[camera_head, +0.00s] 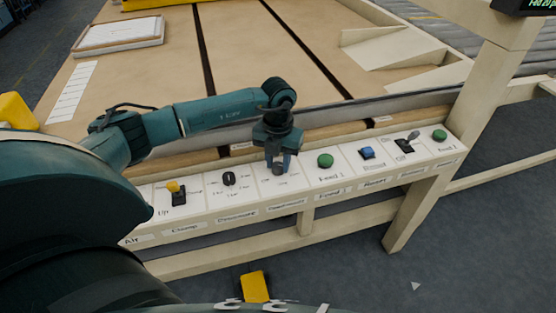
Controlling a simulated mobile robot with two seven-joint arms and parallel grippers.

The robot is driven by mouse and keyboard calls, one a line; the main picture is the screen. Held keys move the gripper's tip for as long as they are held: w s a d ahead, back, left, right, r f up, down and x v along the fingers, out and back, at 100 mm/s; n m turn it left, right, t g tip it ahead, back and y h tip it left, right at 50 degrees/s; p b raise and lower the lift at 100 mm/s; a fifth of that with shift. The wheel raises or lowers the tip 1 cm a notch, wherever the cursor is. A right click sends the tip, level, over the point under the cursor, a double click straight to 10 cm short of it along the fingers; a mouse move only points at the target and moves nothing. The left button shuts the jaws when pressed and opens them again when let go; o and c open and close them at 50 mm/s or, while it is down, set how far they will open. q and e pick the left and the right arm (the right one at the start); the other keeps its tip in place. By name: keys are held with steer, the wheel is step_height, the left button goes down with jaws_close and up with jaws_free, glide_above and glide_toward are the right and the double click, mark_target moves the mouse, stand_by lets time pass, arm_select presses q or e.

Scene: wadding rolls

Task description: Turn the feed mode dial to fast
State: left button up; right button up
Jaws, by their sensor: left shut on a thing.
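A white control panel (216,203) runs along the front of the wooden bench, with a row of buttons, switches and dials. My left arm reaches in from the left, and its gripper (278,167) points down at the panel, left of a green button (325,160). The gripper is shut on a small dark dial (279,170), which is mostly hidden by the fingers. The printing around and below this dial is too small to read surely, so I cannot tell its setting. My right gripper is not in view.
Beside the gripper on the left are a black knob (229,179) and a yellow-topped switch (176,192). To the right are a blue button (367,153), a grey lever (408,141) and another green button (439,135). A white tray (120,42) lies on the bench.

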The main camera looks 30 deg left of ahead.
mark_target(278, 165)
arm_select(q)
steer(key=o, duration=1)
steer(key=shift+c, duration=0.2)
step_height(278, 165, up, 13)
steer(key=shift+b, duration=0.3)
